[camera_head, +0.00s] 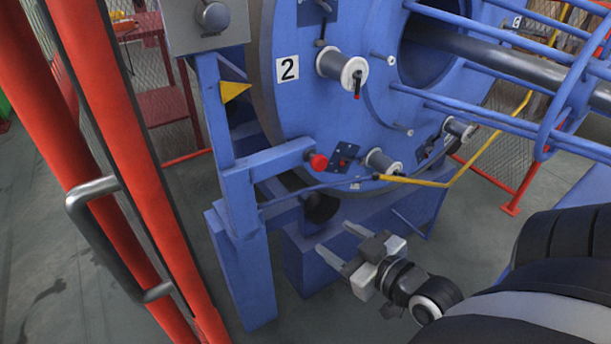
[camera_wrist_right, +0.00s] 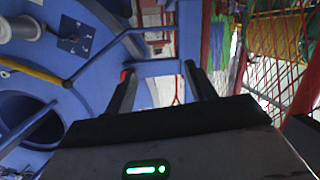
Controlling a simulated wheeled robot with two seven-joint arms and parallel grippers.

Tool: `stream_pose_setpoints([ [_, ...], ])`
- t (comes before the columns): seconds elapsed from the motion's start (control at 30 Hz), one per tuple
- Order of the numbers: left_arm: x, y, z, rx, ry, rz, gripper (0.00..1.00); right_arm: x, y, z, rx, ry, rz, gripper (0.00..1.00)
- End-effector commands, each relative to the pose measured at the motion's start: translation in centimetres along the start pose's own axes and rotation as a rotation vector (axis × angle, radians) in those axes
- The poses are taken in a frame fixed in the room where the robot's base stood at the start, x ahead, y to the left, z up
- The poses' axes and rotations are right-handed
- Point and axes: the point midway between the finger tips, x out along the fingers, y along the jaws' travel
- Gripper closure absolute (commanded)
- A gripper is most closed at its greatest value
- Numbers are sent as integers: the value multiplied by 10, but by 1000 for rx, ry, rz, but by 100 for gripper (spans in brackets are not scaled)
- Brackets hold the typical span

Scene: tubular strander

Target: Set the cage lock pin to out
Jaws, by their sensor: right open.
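The cage lock pin appears to be the red knob (camera_head: 319,162) at the end of a blue horizontal bracket arm (camera_head: 270,169), beside the large blue cage disc (camera_head: 300,110). How far the pin is in or out is hard to tell. My right gripper (camera_head: 336,239) is open and empty, below the knob and apart from it, its fingers pointing left. In the right wrist view, a bit of the red knob (camera_wrist_right: 125,74) shows beside one finger of the open gripper (camera_wrist_right: 160,72). My left gripper is not in view.
A blue post (camera_head: 240,260) carries the bracket. A red gate frame (camera_head: 120,130) with a grey handle (camera_head: 82,215) stands at the left. A yellow bar (camera_head: 430,182) crosses near the disc's lower edge. Spools (camera_head: 340,66) sit on the disc. Grey floor is open between gate and post.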

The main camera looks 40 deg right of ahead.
Motion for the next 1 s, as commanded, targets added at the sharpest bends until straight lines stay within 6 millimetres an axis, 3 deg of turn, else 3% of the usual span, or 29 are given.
stream_pose_setpoints([
  [0.03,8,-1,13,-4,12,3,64,1,22,4,-31,54,41,45],
  [0.1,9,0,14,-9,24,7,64,-3,46,-9,-64,120,90,45],
  [0.23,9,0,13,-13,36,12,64,-8,71,-27,-98,190,142,45],
  [0.47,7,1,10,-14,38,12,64,12,79,-39,-100,207,154,45],
  [1.0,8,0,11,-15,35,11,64,114,93,-58,-97,202,152,45],
])
